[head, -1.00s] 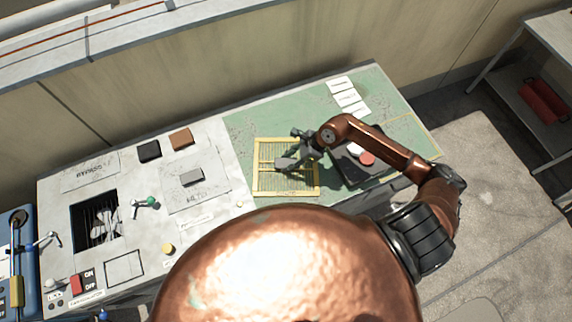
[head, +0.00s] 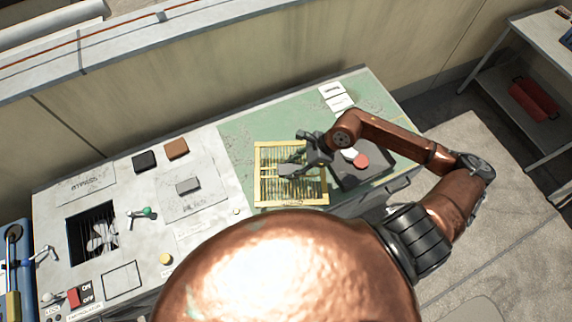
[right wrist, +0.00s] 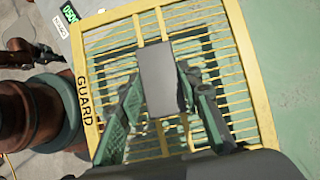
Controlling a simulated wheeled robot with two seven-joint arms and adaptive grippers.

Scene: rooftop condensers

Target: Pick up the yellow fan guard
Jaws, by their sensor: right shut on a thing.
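The yellow fan guard (head: 323,185), a square frame with thin bars, is over the green part of the bench in the head view. In the right wrist view the guard (right wrist: 89,115) fills the middle, with "GUARD" lettered on its left side. A grey block-like grip (right wrist: 165,80) stands at its middle. My right gripper (head: 291,164) has its fingers on both sides of this grip and is shut on it; the fingers (right wrist: 158,85) also show in the wrist view. Shadows behind the bars suggest the guard is slightly above the green surface.
A dark tray (head: 372,176) with red and white round pieces lies right of the guard, under my right arm. On the grey panel are a square fan opening (head: 93,232), a green-knobbed lever (head: 147,212) and small blocks. White cards (head: 336,98) lie at the back.

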